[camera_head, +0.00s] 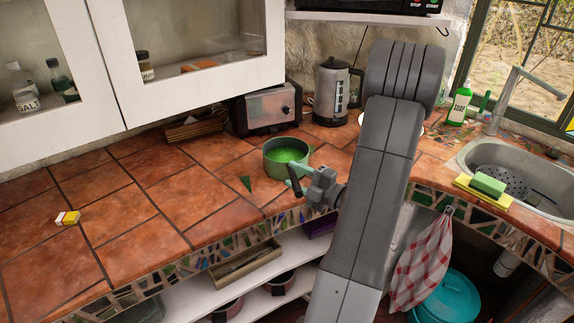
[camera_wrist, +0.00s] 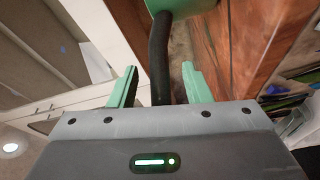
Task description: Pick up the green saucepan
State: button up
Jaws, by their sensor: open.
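The green saucepan (camera_head: 287,157) stands on the tiled counter in the head view, near the front edge, with its opening up and a bright green inside. Its dark handle (camera_head: 294,181) points toward the front edge and my gripper. In the wrist view the saucepan's green side (camera_wrist: 182,7) shows at the top edge, and its black handle (camera_wrist: 159,55) runs down between my two green fingers. My gripper (camera_head: 299,183) is open around the handle, with a gap on both sides in the wrist view (camera_wrist: 158,85). Whether a finger touches the handle is hard to tell.
The counter's mosaic front edge (camera_head: 281,222) is below my gripper. A yellow-and-white block (camera_head: 67,218) lies far left, with bare tiles between.

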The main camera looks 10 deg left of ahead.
jog(key=shift+w+a, duration=0.25)
jog(key=shift+a, duration=0.35)
grip_shut()
dwell(0.9)
jog(key=shift+r, duration=0.1)
